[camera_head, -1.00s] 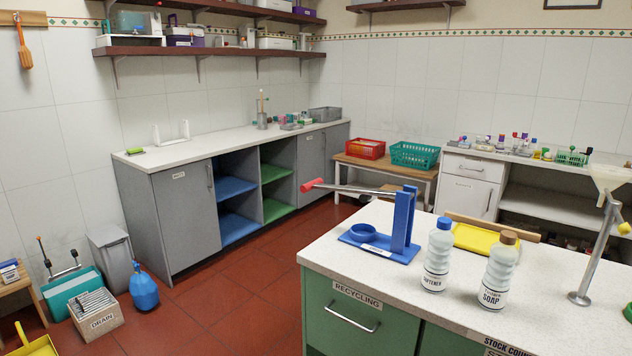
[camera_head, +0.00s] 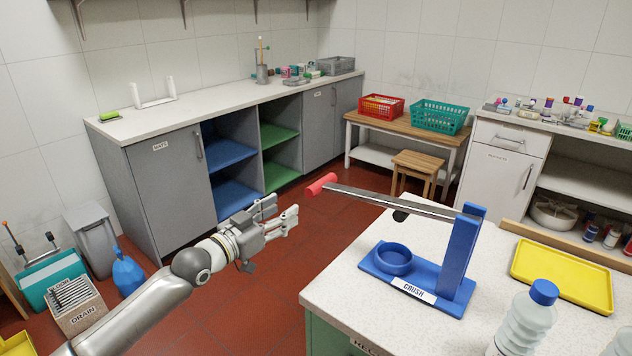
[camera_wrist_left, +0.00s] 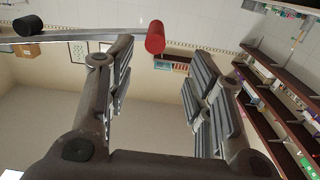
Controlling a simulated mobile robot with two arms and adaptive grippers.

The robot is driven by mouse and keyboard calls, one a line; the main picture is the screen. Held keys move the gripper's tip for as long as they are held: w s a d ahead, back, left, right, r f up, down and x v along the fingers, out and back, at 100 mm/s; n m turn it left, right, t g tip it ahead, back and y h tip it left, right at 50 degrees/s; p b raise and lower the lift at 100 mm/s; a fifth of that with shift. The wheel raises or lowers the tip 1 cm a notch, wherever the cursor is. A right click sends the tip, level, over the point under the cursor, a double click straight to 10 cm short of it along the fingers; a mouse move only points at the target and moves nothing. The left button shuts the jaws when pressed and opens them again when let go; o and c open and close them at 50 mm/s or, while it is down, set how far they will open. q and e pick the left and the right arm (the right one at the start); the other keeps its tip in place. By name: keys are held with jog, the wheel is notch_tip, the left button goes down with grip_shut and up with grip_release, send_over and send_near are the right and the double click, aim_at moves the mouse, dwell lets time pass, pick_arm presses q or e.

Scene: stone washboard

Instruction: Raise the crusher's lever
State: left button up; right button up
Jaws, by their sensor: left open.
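The blue crusher (camera_head: 462,262) stands on the near counter, with a round blue cup (camera_head: 393,260) on its base and a "CRUSH" label. Its metal lever (camera_head: 390,201) runs left from the upright and ends in a red grip (camera_head: 321,185) past the counter's edge. A dark knob (camera_head: 400,215) hangs under the lever. My left gripper (camera_head: 292,219) is open and empty, to the left of and below the red grip, apart from it. In the left wrist view the red grip (camera_wrist_left: 155,37) shows beyond the spread fingers (camera_wrist_left: 160,90). My right gripper is not in view.
A yellow tray (camera_head: 562,275) and a bottle with a blue cap (camera_head: 525,318) stand on the counter to the right of the crusher. Red floor (camera_head: 290,265) lies open left of the counter. A wooden stool (camera_head: 414,172) is behind.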

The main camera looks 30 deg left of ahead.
aim_at(309, 193)
pick_arm(q)
jog(key=w, duration=0.5)
jog(key=w+d+p, duration=0.1)
jog(key=w, duration=0.2)
jog(key=shift+d+r, duration=0.1)
jog(key=shift+r, duration=0.25)
jog(key=shift+w, duration=0.8)
jog(key=shift+w+d, duration=0.1)
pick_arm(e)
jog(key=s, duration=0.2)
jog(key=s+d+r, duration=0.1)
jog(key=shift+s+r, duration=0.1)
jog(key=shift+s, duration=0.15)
pick_arm(q)
jog(key=shift+c, duration=0.8)
grip_shut()
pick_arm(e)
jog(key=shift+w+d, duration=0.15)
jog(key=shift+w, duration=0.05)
